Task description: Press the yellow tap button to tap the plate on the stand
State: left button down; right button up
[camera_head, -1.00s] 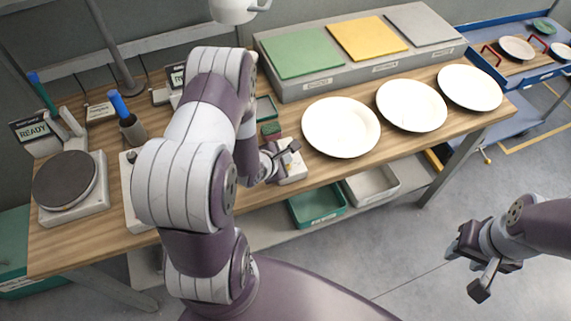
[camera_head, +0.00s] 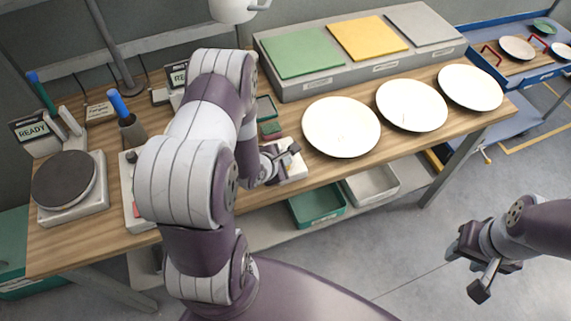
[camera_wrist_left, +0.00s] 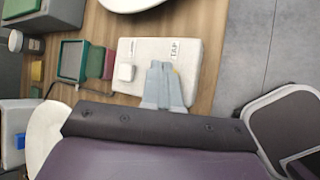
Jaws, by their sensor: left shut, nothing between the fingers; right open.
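A white box marked TAP (camera_wrist_left: 193,50) lies on the wooden table in the left wrist view; part of it shows in the head view (camera_head: 298,172). My left gripper (camera_head: 286,157) is shut and empty over this box. Its closed grey fingers (camera_wrist_left: 163,72) cover part of the box top. A white button (camera_wrist_left: 126,72) is on the same box. A white disc (camera_wrist_left: 45,133) is partly visible; my arm hides the stand area. My right gripper (camera_head: 481,268) is open and empty above the floor.
Three white plates (camera_head: 341,127) lie along the right of the table, before a grey block with green, yellow and grey pads (camera_head: 366,38). A dark round-topped device (camera_head: 64,180) and blue-handled tool (camera_head: 119,104) are at left. Green and grey bins (camera_head: 318,205) sit below.

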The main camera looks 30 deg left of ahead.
pick_arm(q)
jog(key=shift+f, duration=0.35)
jog(key=shift+r, duration=0.1)
dwell(0.5)
jog(key=shift+r+p, duration=0.75)
notch_tip(320, 180, up, 5)
jog(key=p, duration=0.5)
jog(key=shift+r, duration=0.15)
dwell(0.4)
